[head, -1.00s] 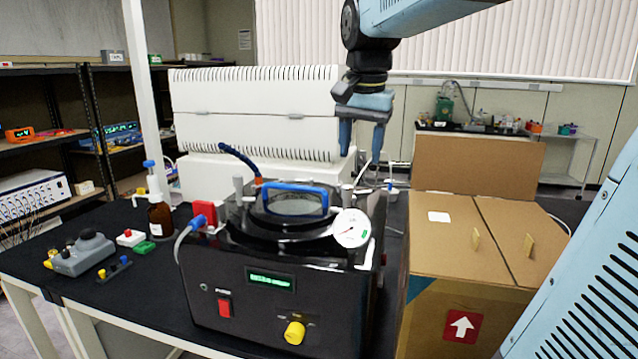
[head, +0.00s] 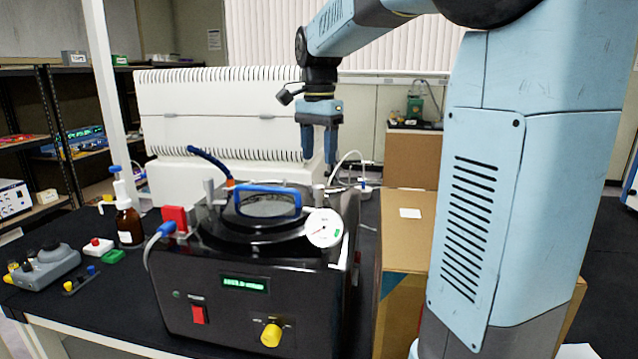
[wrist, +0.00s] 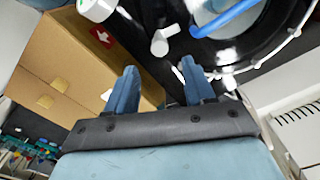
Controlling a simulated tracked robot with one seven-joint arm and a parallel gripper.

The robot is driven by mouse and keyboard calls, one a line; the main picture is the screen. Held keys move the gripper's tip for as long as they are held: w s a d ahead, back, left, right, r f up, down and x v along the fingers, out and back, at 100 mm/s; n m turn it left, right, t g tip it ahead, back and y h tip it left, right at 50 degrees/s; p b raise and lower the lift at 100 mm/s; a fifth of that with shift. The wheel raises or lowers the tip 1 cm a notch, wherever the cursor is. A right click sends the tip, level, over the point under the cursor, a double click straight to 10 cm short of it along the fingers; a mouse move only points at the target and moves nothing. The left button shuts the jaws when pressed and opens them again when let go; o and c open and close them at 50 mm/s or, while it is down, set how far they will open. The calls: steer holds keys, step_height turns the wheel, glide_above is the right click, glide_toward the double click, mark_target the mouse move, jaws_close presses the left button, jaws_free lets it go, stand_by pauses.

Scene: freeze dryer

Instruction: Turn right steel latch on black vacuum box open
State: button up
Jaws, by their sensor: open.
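The black vacuum box (head: 240,262) stands on the black bench, with a round lid and a blue handle (head: 268,203) on top. The right steel latch (head: 318,196) is a short upright metal post at the lid's right side, behind the white gauge (head: 324,228). It also shows in the wrist view (wrist: 164,40), ahead of my fingers. The left steel latch (head: 209,190) stands on the lid's other side. My gripper (head: 320,160) points down above and behind the right latch. It is open and empty, with its two blue fingers apart in the wrist view (wrist: 158,85).
A white ribbed machine (head: 220,115) stands behind. A brown bottle (head: 129,225) and small controls (head: 45,262) stand to the left. A tube lies behind the lid.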

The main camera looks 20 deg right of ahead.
mark_target(318, 185)
step_height(318, 185, down, 8)
steer(key=shift+r, duration=0.1)
stand_by(0.4)
jaws_close()
stand_by(0.3)
